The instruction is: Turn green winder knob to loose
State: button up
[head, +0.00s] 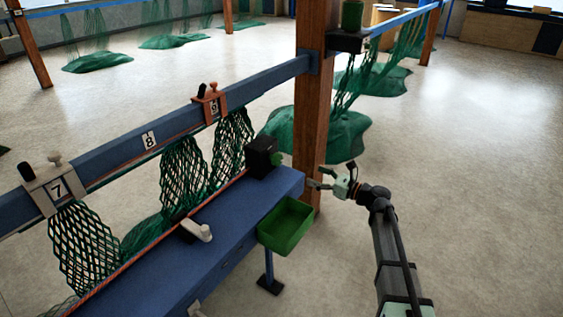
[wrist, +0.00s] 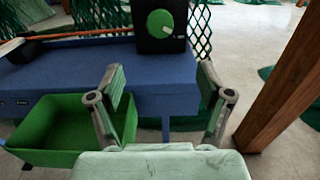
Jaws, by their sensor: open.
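The green winder knob (wrist: 160,24) is a round green dial with a pale pointer, on the front face of a black box (wrist: 151,45). The pointer points to the lower right; any markings are too small to read. In the head view the green knob (head: 277,159) shows at the right side of the black box (head: 260,155), at the end of the blue bench. My gripper (wrist: 163,92) is open and empty, below and in front of the knob, apart from it. In the head view my gripper (head: 322,181) is to the right of the box, near the wooden post.
A green bin (head: 287,228) hangs at the end of the blue bench (head: 215,240), close to my gripper's left in the wrist view. A wooden post (wrist: 283,85) stands to the right. Green netting hangs behind the bench.

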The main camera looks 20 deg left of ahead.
aim_at(280, 160)
jog(key=p+x, duration=0.3)
jog(key=x, duration=1.2)
jog(key=shift+a+r+p, duration=0.1)
jog(key=shift+a+p, duration=0.2)
jog(key=shift+p, duration=0.1)
jog(key=shift+w+a, duration=0.15)
jog(key=shift+a, duration=0.55)
jog(key=c, duration=1.2)
